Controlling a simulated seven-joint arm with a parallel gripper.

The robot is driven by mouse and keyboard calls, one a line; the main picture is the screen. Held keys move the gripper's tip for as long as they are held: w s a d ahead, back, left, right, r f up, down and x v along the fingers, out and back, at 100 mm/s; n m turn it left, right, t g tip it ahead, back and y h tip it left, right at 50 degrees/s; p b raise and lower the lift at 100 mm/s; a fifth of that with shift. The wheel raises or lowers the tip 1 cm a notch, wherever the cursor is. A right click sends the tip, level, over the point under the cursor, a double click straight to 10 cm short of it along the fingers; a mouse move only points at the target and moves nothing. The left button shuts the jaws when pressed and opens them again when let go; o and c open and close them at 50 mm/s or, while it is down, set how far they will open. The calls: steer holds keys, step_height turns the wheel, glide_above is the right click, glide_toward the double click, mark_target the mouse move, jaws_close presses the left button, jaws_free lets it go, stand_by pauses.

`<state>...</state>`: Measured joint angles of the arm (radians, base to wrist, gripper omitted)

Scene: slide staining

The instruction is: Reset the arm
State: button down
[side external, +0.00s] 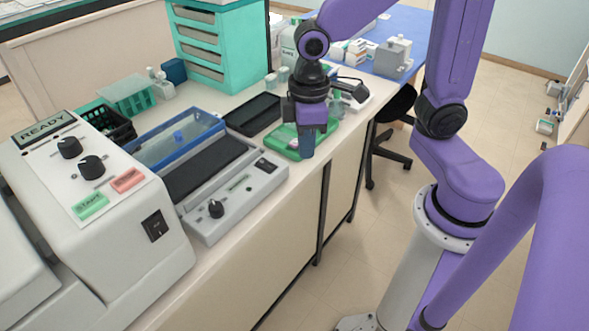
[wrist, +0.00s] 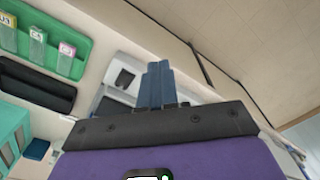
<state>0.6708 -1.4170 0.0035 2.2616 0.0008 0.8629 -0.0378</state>
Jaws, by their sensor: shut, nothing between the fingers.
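My gripper (side external: 307,143) points down over the bench near its front edge, beside the green tray. Its blue fingers are together with nothing between them. In the wrist view the shut fingers (wrist: 157,84) show from above, in front of a grey device. The purple arm reaches over from the right in the side view.
A green tray (side external: 277,138) lies below and beside my gripper; the wrist view shows labelled containers (wrist: 37,45) in it. A black tray (side external: 252,114), a grey device with a dark plate (side external: 247,197), a blue-rimmed bath (side external: 150,152) and a large READY machine (side external: 130,247) line the bench. Teal drawers (side external: 237,40) stand behind.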

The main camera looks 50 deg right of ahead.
steer(key=s+d+r+n, duration=0.1)
steer(key=s+d+n, duration=0.2)
steer(key=s, duration=0.9)
steer(key=shift+s+d+n, duration=0.3)
steer(key=shift+s, duration=0.1)
